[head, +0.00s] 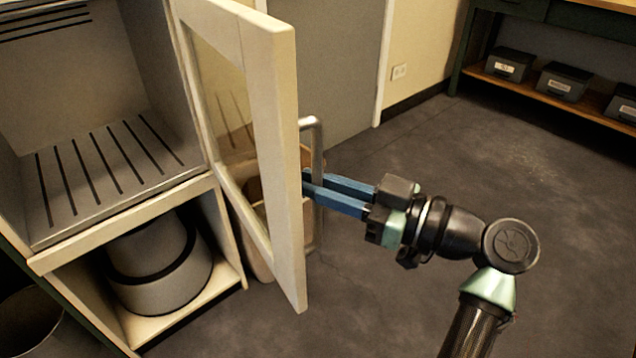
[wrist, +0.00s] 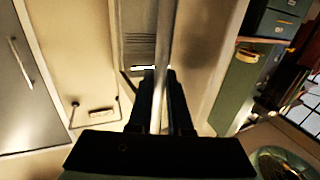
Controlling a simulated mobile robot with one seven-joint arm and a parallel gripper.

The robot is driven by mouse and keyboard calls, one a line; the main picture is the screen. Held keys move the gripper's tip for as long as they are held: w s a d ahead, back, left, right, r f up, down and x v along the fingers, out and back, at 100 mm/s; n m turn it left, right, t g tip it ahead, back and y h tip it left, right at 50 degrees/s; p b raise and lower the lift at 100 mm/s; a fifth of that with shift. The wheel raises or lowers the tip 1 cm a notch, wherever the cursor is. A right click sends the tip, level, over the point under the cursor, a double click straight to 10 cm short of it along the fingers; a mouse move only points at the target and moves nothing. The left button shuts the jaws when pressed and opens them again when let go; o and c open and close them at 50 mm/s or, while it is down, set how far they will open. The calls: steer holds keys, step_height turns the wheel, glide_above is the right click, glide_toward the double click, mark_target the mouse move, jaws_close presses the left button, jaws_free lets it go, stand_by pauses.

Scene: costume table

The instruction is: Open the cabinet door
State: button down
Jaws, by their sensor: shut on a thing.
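The cabinet (head: 120,207) stands at the left of the head view. Its cream-framed glass door (head: 276,130) is swung well open toward the right, and the inside shows. A vertical metal bar handle (head: 318,145) is on the door's outer side. My gripper (head: 309,184) reaches it from the right, with blue fingers shut on the handle; the fingertips are partly hidden at the handle and door. In the wrist view the handle (wrist: 164,40) runs between the fingertips of my gripper (wrist: 159,76).
A grey round container (head: 158,262) sits in the open lower compartment. A tan bin (head: 262,240) stands behind the door. A shelf with several dark boxes (head: 565,80) is at the back right. The dark floor (head: 450,150) between is clear.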

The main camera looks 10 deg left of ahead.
steer(key=shift+a, duration=0.15)
steer(key=c, duration=0.8)
jaws_free()
steer(key=shift+c, duration=0.2)
steer(key=p+v, duration=0.2)
steer(key=v, duration=1.1)
steer(key=shift+w, duration=0.1)
